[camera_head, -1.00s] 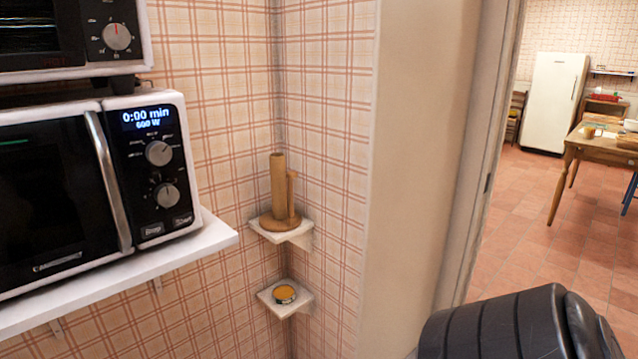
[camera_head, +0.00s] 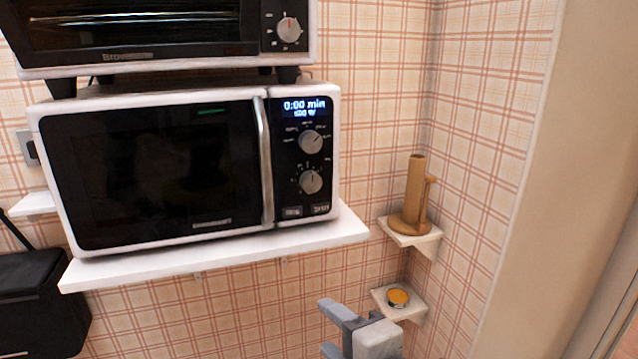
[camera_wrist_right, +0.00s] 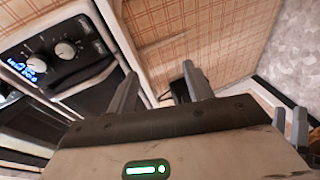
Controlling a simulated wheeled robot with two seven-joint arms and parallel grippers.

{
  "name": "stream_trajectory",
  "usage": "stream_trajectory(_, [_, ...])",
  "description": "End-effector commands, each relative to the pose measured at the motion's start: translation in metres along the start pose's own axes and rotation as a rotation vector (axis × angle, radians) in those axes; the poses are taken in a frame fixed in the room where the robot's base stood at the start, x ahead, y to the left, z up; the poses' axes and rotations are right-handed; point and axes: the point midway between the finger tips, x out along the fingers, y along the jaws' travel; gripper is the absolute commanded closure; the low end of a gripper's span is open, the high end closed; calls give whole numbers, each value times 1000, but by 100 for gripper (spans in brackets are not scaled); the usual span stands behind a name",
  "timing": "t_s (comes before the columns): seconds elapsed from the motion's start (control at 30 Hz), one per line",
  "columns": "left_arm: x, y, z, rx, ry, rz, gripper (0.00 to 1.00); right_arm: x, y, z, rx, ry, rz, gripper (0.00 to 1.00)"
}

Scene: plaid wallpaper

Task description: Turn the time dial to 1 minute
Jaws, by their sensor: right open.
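The microwave (camera_head: 150,170) stands on a white wall shelf (camera_head: 320,238). Its display (camera_head: 305,107) reads 0:00 min with a smaller line under it. Below the display are two grey dials, an upper dial (camera_head: 311,142) and a lower dial (camera_head: 311,181); their labels are too blurred to tell which sets time. My right gripper (camera_head: 328,327) is open and empty, below the shelf and the dials, touching neither. The right wrist view shows its spread fingers (camera_wrist_right: 160,75), with the upper dial (camera_wrist_right: 37,65) and lower dial (camera_wrist_right: 65,50) to their left.
A toaster oven (camera_head: 150,35) with its own knob (camera_head: 289,29) stands above the microwave. Small corner shelves at the right hold a wooden paper-roll holder (camera_head: 413,205) and a small round tin (camera_head: 398,298). The space in front of the microwave panel is clear.

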Motion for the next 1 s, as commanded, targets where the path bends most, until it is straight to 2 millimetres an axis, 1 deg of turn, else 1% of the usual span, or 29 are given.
stream_trajectory(0.03, [-1,0,0,1,-1,-1,65,-3,30,-3,-222,-12,44,49])
stream_trajectory(0.07, [-1,0,0,1,-2,-1,65,-6,42,-4,-345,-25,58,49])
stream_trajectory(0.1, [-1,0,0,2,-3,-1,65,-10,57,-5,-504,-50,77,49])
stream_trajectory(0.2, [-1,0,0,3,-5,-2,65,-21,89,-3,-855,-128,109,49])
stream_trajectory(0.3, [-1,-1,1,4,-9,-3,65,-32,112,2,-1122,-214,120,49])
stream_trajectory(0.4, [-1,-1,3,6,-13,-3,65,-41,127,6,-1297,-283,118,49])
stream_trajectory(0.53, [-1,-1,3,8,-13,-4,65,-45,136,10,-1406,-330,109,49])
stream_trajectory(0.67, [-1,-1,1,10,-11,-4,65,-36,140,12,-1427,-341,106,49])
stream_trajectory(0.77, [-2,-1,-1,12,-10,-5,65,-21,145,15,-1424,-341,105,49])
stream_trajectory(1.0, [-4,-2,-4,18,-11,-7,65,29,160,24,-1421,-340,106,49])
